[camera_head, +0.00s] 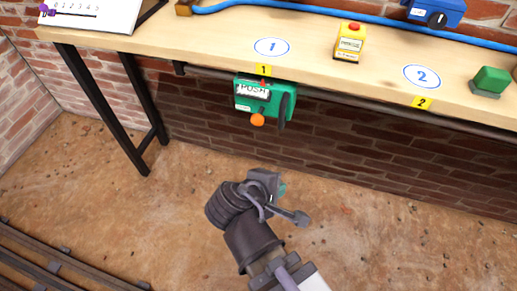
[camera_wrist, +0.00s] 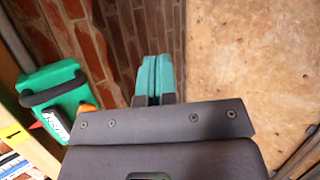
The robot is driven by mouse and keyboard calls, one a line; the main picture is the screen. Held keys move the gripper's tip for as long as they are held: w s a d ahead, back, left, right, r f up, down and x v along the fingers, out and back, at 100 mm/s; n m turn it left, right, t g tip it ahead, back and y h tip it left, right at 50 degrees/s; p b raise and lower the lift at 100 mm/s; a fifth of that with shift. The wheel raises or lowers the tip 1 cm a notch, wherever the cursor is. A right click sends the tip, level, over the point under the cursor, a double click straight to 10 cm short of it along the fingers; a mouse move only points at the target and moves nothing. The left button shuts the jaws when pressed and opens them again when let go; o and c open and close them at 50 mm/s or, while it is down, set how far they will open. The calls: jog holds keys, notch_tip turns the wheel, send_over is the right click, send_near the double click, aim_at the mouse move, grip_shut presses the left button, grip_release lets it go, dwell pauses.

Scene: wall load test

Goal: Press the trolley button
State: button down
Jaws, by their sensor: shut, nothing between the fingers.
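A green trolley (camera_head: 268,97) hangs from the dark rail under the front of the workbench, below the yellow "1" tag. It has a white PUSH label (camera_head: 253,89), a black handle (camera_head: 285,110) and an orange knob (camera_head: 257,120) at its lower side. A small red part shows at its top. The trolley (camera_wrist: 65,97) also shows at the left of the wrist view, clear of my fingers. My gripper (camera_head: 282,190) is below the trolley and apart from it. Its teal fingers (camera_wrist: 155,78) are shut together and empty.
On the wooden workbench (camera_head: 315,65) stand a yellow box with a red button (camera_head: 350,40), a green block (camera_head: 490,81) and a blue device (camera_head: 435,12). A black table leg (camera_head: 110,110) stands at left. Brick wall lies behind. The floor around my gripper is clear.

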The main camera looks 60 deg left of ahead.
jog(key=s+a+f+n+t+y+b, duration=0.1)
jog(key=s+a+n+t+y+b, duration=0.2)
jog(key=s+n, duration=0.45)
notch_tip(320, 180, up, 7)
jog(key=s+a+n+t+y, duration=0.1)
jog(key=n+y, duration=0.4)
jog(key=n, duration=0.5)
jog(key=shift+s+a+n+t+y, duration=0.4)
jog(key=shift+s+a, duration=0.15)
jog(key=shift+a, duration=0.35)
jog(key=shift+w, duration=0.1)
